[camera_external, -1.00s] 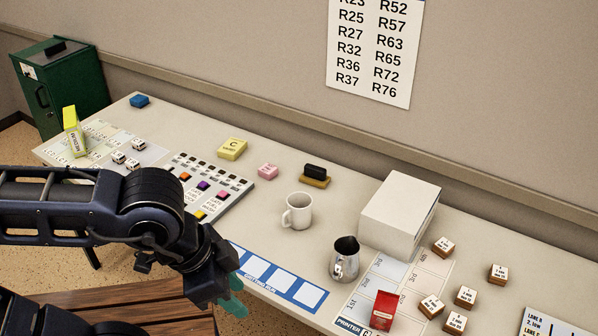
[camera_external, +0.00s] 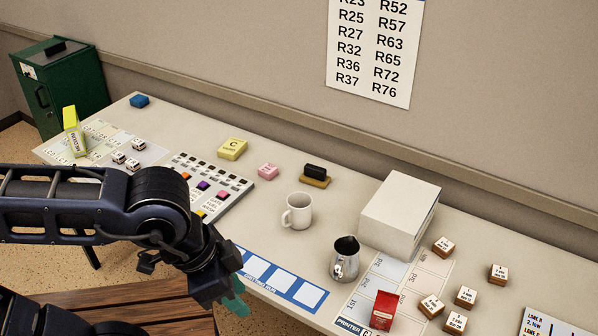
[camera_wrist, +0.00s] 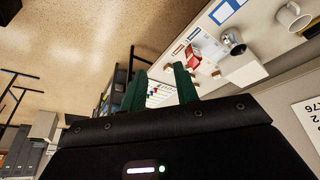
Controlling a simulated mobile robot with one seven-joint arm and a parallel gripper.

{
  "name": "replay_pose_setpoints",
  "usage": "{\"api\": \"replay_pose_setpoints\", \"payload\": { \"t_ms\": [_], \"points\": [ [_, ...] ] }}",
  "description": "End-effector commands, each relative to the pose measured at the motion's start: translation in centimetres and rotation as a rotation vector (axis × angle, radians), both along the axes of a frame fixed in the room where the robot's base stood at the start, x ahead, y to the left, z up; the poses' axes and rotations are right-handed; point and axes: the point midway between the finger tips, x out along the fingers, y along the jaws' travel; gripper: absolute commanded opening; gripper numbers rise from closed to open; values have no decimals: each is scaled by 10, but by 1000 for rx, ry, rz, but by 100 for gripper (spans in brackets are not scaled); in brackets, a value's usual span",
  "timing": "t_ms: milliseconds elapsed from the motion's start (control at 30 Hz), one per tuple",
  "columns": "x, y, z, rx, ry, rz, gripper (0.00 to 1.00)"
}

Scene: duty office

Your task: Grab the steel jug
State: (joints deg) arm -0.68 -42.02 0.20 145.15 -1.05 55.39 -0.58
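The steel jug (camera_external: 344,260) stands upright on the table, just left of the white box, with a dark opening at its top. In the wrist view the jug (camera_wrist: 233,40) shows beyond and to the right of my fingers. My gripper (camera_external: 234,296) is at the table's front edge, left of the jug and well apart from it. In the wrist view its two green fingers (camera_wrist: 160,88) are spread with a gap between them and nothing in it.
A white mug (camera_external: 298,212) stands left of the jug. The white box (camera_external: 399,212) is close behind it, and a red packet (camera_external: 383,311) is in front to the right. Several small labelled blocks (camera_external: 466,296) lie farther right. A blue-edged strip (camera_external: 283,281) lies flat between gripper and jug.

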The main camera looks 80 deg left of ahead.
Motion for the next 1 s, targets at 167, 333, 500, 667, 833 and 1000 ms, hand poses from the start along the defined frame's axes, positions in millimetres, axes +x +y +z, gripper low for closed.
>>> {"api": "replay_pose_setpoints", "payload": {
  "t_ms": [167, 333, 500, 667, 833, 1000],
  "points": [
    [14, 2, -17, -95, 112, 111, 30],
    [29, 5, -36, -215, 237, 249, 30],
    [46, 9, -53, -340, 355, 388, 30],
    [62, 16, -70, -463, 460, 521, 30],
    [80, 26, -86, -599, 563, 665, 30],
    [98, 39, -104, -743, 664, 807, 30]
  ]
}}
